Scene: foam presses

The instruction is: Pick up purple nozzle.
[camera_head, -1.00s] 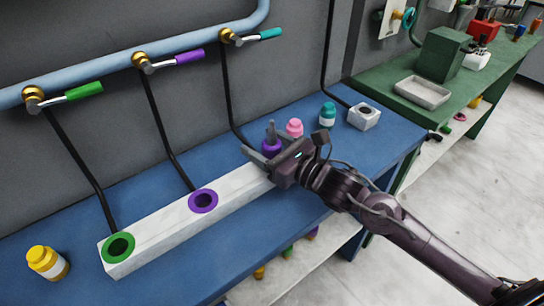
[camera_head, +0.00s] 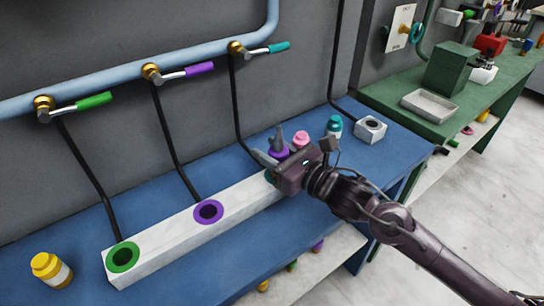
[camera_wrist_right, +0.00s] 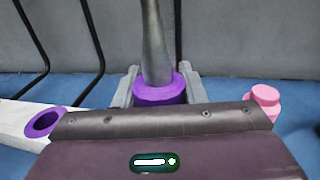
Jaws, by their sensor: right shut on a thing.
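The purple nozzle has a purple collar and a grey tapered metal spout pointing up. In the head view the nozzle (camera_head: 279,150) is at the right end of the white block, partly hidden by my right gripper (camera_head: 275,157). In the right wrist view the nozzle (camera_wrist_right: 158,88) stands upright between the two grey fingers of my right gripper (camera_wrist_right: 157,90), which are shut on its collar. The lower part of the nozzle is hidden behind the gripper body. My left gripper is not in view.
A white block (camera_head: 165,238) has green-ringed (camera_head: 122,257) and purple-ringed (camera_head: 209,212) holes. A pink bottle (camera_head: 300,140), a teal bottle (camera_head: 334,126) and a grey holed block (camera_head: 370,129) stand beyond the gripper. A yellow bottle (camera_head: 50,270) stands at left. Hoses hang from the wall pipe (camera_head: 120,88).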

